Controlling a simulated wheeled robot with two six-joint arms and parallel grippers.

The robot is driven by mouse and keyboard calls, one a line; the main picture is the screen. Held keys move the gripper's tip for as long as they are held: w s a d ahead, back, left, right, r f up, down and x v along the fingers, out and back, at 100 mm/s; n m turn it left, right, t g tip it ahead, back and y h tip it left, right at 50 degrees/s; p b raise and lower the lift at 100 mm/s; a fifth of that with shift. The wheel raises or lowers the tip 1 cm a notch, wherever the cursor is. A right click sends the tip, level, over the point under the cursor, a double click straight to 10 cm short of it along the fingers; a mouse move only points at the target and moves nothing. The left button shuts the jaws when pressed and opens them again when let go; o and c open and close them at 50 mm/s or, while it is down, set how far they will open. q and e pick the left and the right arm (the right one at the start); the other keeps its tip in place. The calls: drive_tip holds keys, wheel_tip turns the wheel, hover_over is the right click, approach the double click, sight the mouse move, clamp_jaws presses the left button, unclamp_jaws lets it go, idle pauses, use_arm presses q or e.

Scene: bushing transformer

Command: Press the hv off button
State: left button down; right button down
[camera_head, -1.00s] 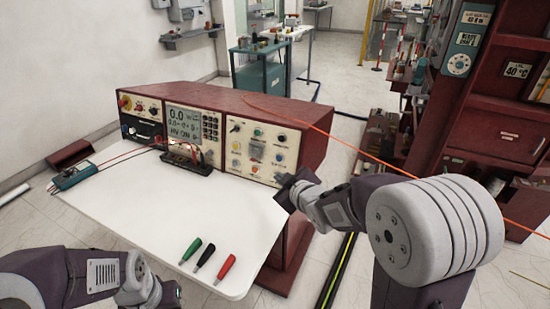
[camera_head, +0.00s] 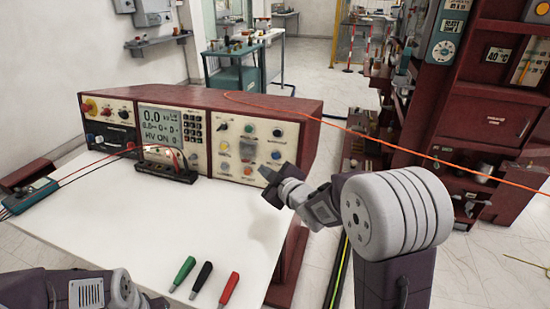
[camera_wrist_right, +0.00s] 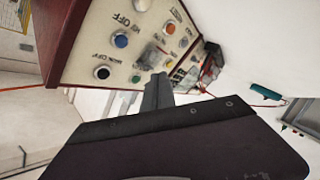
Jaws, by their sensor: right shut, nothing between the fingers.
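My left gripper (camera_head: 153,302) shows only partly at the bottom edge.
Green, black and red probes (camera_head: 203,278) lie on the white tabletop (camera_head: 120,220). An orange cable (camera_head: 370,136) runs to the right.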

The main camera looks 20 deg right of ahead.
sight(276, 160)
drive_tip(key=w+d, duration=0.1)
drive_tip(key=w, duration=0.1)
drive_tip(key=w+d+f+p, duration=0.1)
drive_tip(key=w+d, duration=0.1)
drive_tip(key=w+d+f, duration=0.1)
drive_tip(key=w, duration=0.1)
drive_tip(key=shift+w+d, duration=0.3)
drive_tip(key=shift+w, duration=0.1)
drive_tip(key=shift+p, duration=0.3)
idle(1.5)
drive_tip(key=shift+w+d+f, duration=0.1)
drive_tip(key=shift+w+d, duration=0.1)
drive_tip(key=shift+w, duration=0.15)
drive_tip(key=shift+w+d+f, duration=0.1)
drive_tip(key=shift+w+d, duration=0.15)
drive_tip(key=shift+w, duration=0.1)
idle(0.7)
drive_tip(key=shift+s+a, duration=0.1)
drive_tip(key=shift+s, duration=0.05)
drive_tip(key=shift+s+a+r, duration=0.2)
drive_tip(key=shift+s+a, duration=0.2)
drive_tip(key=shift+s, duration=0.2)
